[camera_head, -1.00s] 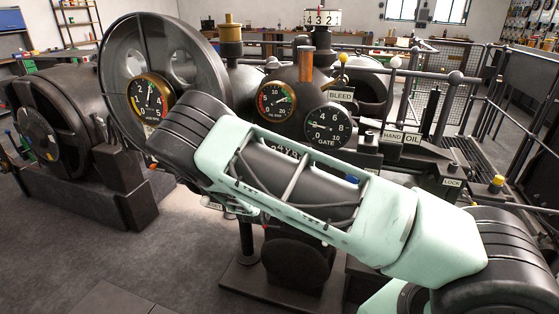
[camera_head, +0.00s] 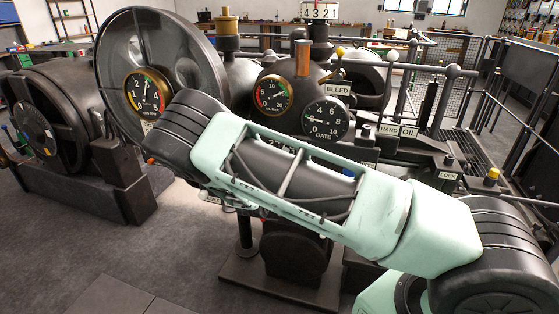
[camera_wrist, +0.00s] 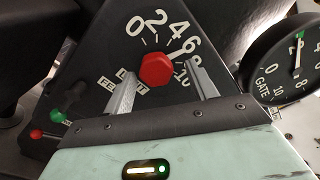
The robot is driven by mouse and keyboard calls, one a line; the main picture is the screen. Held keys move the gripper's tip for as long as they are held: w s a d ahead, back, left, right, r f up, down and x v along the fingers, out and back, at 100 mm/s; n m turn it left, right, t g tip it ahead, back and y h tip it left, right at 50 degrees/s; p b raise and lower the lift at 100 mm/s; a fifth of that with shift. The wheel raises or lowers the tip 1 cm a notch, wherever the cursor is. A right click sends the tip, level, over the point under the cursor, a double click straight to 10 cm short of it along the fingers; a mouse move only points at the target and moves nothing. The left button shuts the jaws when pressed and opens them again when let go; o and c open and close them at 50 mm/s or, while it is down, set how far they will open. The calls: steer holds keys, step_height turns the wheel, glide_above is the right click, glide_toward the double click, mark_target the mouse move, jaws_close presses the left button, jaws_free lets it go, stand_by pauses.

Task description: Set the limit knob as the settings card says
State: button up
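The limit knob (camera_wrist: 157,70) is a red six-sided knob on a dark panel in the wrist view. White numbers from 0 to 10 curve around its upper right side, and a white pointer line beside it points up and right, near 6. The label (camera_wrist: 130,78) below it is partly hidden by a finger. My gripper (camera_wrist: 160,66) is open, with one finger on each side of the knob; I see gaps and cannot tell any contact. In the head view my arm hides the knob and gripper. I cannot make out a settings card.
The GATE gauge (camera_wrist: 284,68) stands close right of my gripper; it also shows in the head view (camera_head: 325,119). A flywheel (camera_head: 190,60) and the BLEED (camera_head: 338,90) and LOCK (camera_head: 447,175) labels surround my arm.

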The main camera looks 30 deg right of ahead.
steer(key=b+v, duration=0.1)
steer(key=v, duration=1.6)
steer(key=shift+s+a, duration=0.2)
